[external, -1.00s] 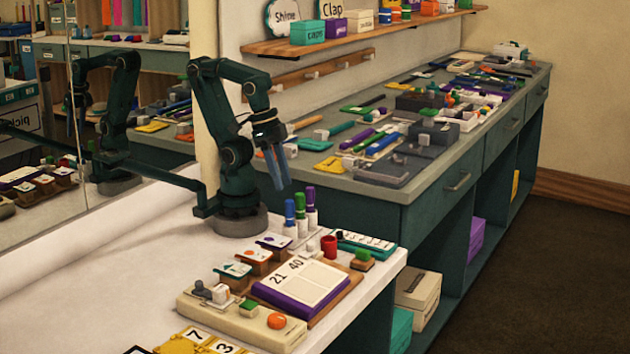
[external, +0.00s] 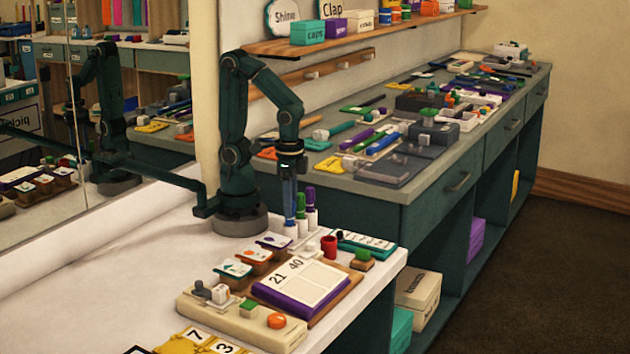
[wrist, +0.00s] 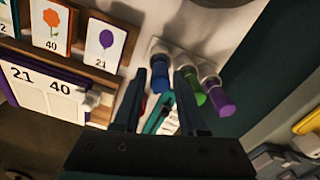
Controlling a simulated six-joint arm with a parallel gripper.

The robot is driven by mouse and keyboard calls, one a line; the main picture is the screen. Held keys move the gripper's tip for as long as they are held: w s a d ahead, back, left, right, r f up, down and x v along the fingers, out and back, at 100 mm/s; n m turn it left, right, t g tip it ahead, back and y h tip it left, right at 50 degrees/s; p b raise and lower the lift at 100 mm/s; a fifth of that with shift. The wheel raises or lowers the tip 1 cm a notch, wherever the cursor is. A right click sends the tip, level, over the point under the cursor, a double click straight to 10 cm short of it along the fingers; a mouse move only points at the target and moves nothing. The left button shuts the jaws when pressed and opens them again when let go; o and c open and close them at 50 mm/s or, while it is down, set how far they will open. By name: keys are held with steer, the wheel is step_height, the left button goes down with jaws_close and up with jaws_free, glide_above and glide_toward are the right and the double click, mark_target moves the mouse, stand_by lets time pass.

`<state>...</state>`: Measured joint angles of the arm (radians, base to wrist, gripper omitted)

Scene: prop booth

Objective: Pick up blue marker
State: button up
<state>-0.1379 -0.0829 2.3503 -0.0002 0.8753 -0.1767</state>
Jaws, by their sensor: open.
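The blue marker (wrist: 160,76) stands upright at the left end of a row of three, beside a green one and a purple one. In the external view my gripper (external: 290,212) points straight down over it, hiding most of its blue upper part; its pale lower part (external: 290,229) shows below.
The green marker (wrist: 192,91) stands close beside the right finger, with the purple marker (wrist: 220,102) beyond it. A red cup (external: 329,246), a teal strip (external: 366,244), card stands (external: 273,242) and a flip calendar (external: 300,282) are near. The table's left part is clear.

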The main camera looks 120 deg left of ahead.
steer(key=shift+f, duration=0.15)
jaws_close()
stand_by(1.4)
